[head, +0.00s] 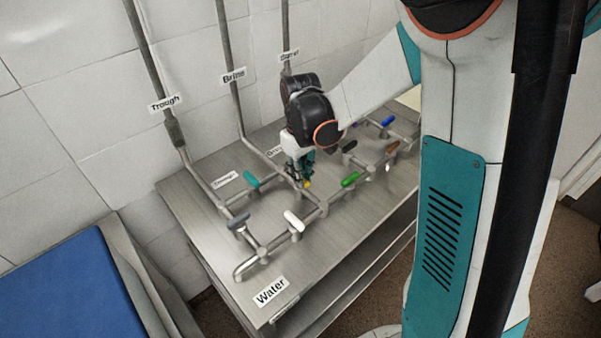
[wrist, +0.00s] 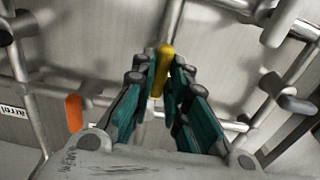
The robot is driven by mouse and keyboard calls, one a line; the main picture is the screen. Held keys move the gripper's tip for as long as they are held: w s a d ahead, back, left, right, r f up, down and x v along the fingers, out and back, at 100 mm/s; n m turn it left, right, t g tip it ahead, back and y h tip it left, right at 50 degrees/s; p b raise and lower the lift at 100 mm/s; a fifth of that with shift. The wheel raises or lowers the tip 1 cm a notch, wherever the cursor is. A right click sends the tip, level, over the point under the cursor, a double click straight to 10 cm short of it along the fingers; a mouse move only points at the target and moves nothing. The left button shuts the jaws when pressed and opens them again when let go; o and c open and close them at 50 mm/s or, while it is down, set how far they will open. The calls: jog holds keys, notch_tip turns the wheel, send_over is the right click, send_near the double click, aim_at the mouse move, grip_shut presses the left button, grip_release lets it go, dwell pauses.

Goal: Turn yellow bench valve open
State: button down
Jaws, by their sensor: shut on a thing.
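The yellow valve handle (head: 307,184) is on the pipework of the steel bench, just under my gripper (head: 301,168) in the head view. In the wrist view the yellow handle (wrist: 165,58) stands between the teal fingers of my gripper (wrist: 164,80). The fingers are shut on it, one on each side. The head view shows only a small part of the handle, because my gripper and wrist cover the rest.
Other handles stand close by: green (head: 350,179), teal (head: 251,179), white (head: 293,221), grey (head: 238,221), brown (head: 392,146) and blue (head: 388,121). An orange handle (wrist: 74,112) shows in the wrist view. Upright pipes run up the tiled wall. The bench front (head: 345,232) is clear.

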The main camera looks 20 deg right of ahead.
jog(key=c, duration=1.6)
grip_release()
jog(key=shift+r, duration=0.1)
notch_tip(320, 180, up, 12)
jog(key=shift+f, duration=0.1)
